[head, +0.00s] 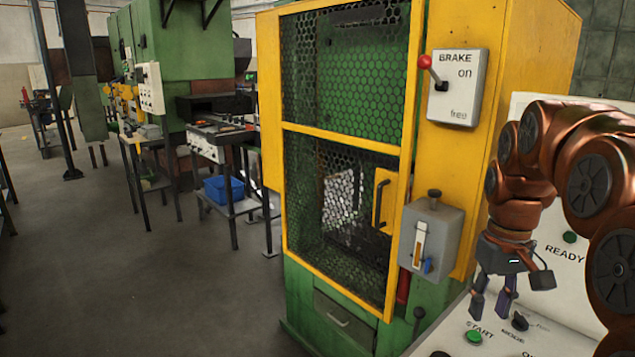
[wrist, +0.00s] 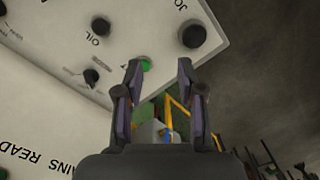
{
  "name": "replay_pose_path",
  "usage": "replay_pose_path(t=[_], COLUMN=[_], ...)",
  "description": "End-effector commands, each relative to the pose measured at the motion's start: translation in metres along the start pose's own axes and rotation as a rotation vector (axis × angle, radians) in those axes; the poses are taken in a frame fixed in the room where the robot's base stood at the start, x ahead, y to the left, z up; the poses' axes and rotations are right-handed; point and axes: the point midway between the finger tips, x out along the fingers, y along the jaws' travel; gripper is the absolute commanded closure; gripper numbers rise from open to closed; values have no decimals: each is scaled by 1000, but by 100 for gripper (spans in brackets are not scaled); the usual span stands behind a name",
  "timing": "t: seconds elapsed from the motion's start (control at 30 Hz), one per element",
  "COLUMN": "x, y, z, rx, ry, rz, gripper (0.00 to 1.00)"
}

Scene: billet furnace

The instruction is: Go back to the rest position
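My gripper (head: 494,297) hangs from the copper-coloured arm at the right of the head view, over the white control panel (head: 545,335). Its fingers point down, close to the green START button (head: 474,337) and the black MODE knob (head: 519,321). In the wrist view my gripper (wrist: 157,90) has its two fingers apart with nothing between them. A green button (wrist: 146,64) shows between the fingertips, beyond them. I cannot tell from these frames whether a fingertip touches the panel.
A yellow and green machine with a mesh guard (head: 345,90) stands left of the arm. It carries a BRAKE lever box (head: 457,88) and a grey box (head: 431,237). A steel table with a blue bin (head: 223,189) stands farther back. The floor at left is open.

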Motion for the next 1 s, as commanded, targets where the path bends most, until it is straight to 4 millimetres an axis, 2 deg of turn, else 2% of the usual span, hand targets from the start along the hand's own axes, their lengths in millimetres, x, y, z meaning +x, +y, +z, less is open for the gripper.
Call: replay_pose_path(t=[0.03,0.2,0.5,0.8,1.0], x=[1,16,51,93,111], y=[-12,-43,-86,-112,-117], z=[13,50,125,203,231], rx=[-8,-12,-4,24,40], ry=[-9,-27,-60,-92,-102], rz=[-1,0,5,12,15], gripper=[61,61,61,61,61])
